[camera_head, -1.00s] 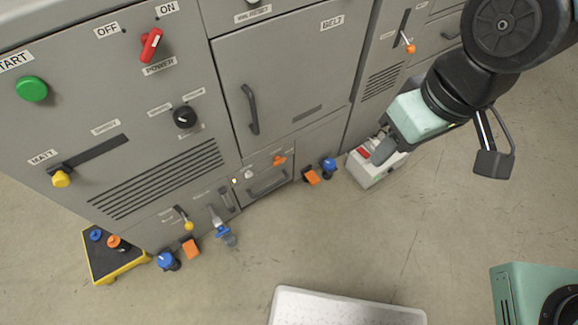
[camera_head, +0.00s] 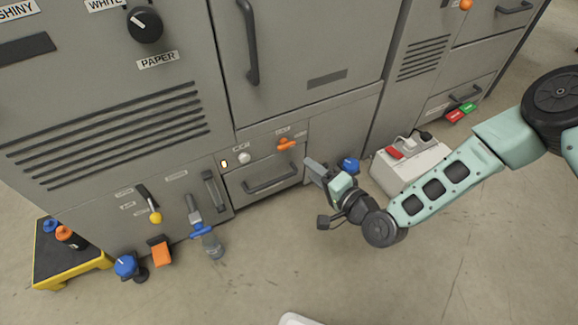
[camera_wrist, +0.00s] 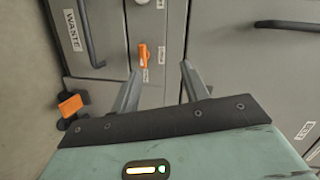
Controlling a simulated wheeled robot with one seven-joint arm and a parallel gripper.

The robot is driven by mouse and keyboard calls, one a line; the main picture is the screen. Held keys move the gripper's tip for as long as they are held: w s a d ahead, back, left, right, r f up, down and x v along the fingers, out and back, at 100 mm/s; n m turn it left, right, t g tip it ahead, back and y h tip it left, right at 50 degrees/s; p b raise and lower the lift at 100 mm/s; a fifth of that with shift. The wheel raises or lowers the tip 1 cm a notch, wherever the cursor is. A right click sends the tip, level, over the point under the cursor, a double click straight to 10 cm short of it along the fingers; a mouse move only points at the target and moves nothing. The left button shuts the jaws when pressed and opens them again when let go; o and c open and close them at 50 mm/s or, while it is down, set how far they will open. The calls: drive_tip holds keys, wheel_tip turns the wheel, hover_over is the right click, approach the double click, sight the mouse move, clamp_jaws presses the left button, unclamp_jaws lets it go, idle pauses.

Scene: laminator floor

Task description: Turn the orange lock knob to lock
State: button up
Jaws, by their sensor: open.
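The orange lock knob (camera_head: 287,144) is on the low front panel of the grey machine, above a drawer with a dark handle. Its tip points to the right in the head view. In the wrist view the orange knob (camera_wrist: 143,54) shows just beyond the fingertips, nearer the left finger, with small labels beside it. My gripper (camera_head: 313,168) is open and empty, to the right of the knob and a little below it in the head view. In the wrist view my gripper (camera_wrist: 160,72) has both fingers apart, and they look clear of the knob.
A white knob (camera_head: 244,158) sits left of the orange one. The drawer handle (camera_head: 270,178) is below. A blue knob-like thing (camera_head: 348,165) and a white box (camera_head: 410,163) stand right of my gripper. An orange pedal (camera_wrist: 70,104) is at left in the wrist view. Front floor is mostly clear.

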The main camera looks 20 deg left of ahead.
sight(288, 148)
wheel_tip(288, 148, down, 8)
drive_tip(key=d+m+t+b, duration=0.2)
drive_tip(key=m+t+b, duration=0.1)
drive_tip(key=m+t, duration=0.1)
drive_tip(key=b+x, duration=0.6)
drive_tip(key=x, duration=1)
drive_tip(key=shift+s+a+f+b, duration=0.1)
drive_tip(key=shift+s+b, duration=0.1)
drive_tip(key=shift+b, duration=0.1)
drive_tip(key=shift+x, duration=0.8)
drive_tip(key=c, duration=1)
